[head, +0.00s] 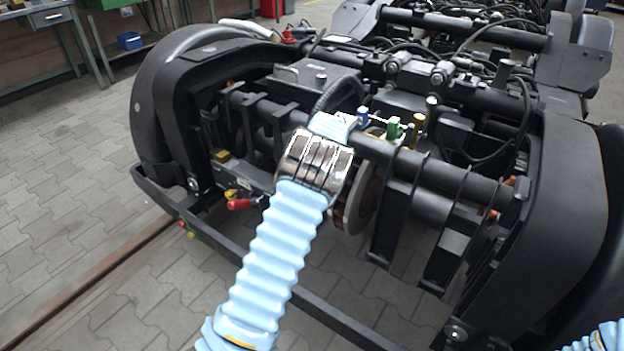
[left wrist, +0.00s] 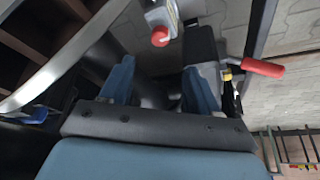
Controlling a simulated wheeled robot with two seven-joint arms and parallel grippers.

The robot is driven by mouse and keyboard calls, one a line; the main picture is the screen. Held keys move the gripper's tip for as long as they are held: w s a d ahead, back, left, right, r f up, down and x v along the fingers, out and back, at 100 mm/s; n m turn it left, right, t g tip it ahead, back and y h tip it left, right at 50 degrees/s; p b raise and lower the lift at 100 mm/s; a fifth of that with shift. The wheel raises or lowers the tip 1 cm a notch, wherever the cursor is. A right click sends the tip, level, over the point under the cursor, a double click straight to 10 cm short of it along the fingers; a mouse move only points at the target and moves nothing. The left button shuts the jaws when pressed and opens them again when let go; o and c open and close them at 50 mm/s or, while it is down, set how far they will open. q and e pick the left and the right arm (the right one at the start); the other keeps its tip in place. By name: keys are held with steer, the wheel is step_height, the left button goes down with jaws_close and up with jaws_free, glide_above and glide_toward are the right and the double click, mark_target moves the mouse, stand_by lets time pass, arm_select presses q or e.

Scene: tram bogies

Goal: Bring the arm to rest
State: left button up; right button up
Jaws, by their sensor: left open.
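My left arm reaches up from the bottom of the head view over the near end of a black tram bogie (head: 560,200). In the left wrist view my left gripper (left wrist: 160,78) is open, with its two blue fingers apart and a dark part of the bogie behind them. I see nothing held between them. In the head view the fingers cannot be made out beyond the metal wrist. Of my right arm only a bit of light blue sleeve shows at the bottom right corner; its gripper is out of view.
A red handle (head: 240,204) sits left of my wrist; a red handle (left wrist: 262,67) and a red button (left wrist: 160,38) show in the left wrist view. A green fitting (head: 393,129) and a blue one (head: 363,116) stand right of the wrist. Paved floor at left is clear.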

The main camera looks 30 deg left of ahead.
arm_select(q)
steer(key=shift+v, duration=1.2)
steer(key=shift+f, duration=0.1)
